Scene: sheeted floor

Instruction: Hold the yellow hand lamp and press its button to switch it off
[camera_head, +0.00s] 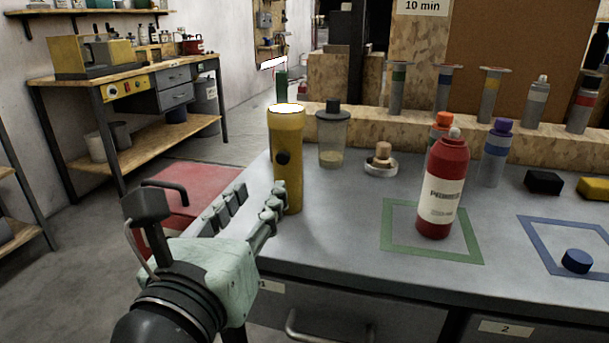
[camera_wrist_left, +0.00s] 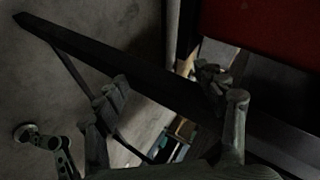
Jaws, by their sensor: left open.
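The yellow hand lamp (camera_head: 287,180) stands upright on the grey workbench near its left edge, its top glowing white. A dark round button (camera_head: 282,158) shows on its side, facing me.
On the workbench (camera_head: 335,235), a clear dark-lidded jar (camera_head: 332,135) and a small brass-topped item (camera_head: 381,160) stand right of the lamp. A red bottle (camera_head: 443,190) stands in a green square; a blue cap (camera_head: 577,261) lies in a blue one. Bare bench lies before the lamp.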

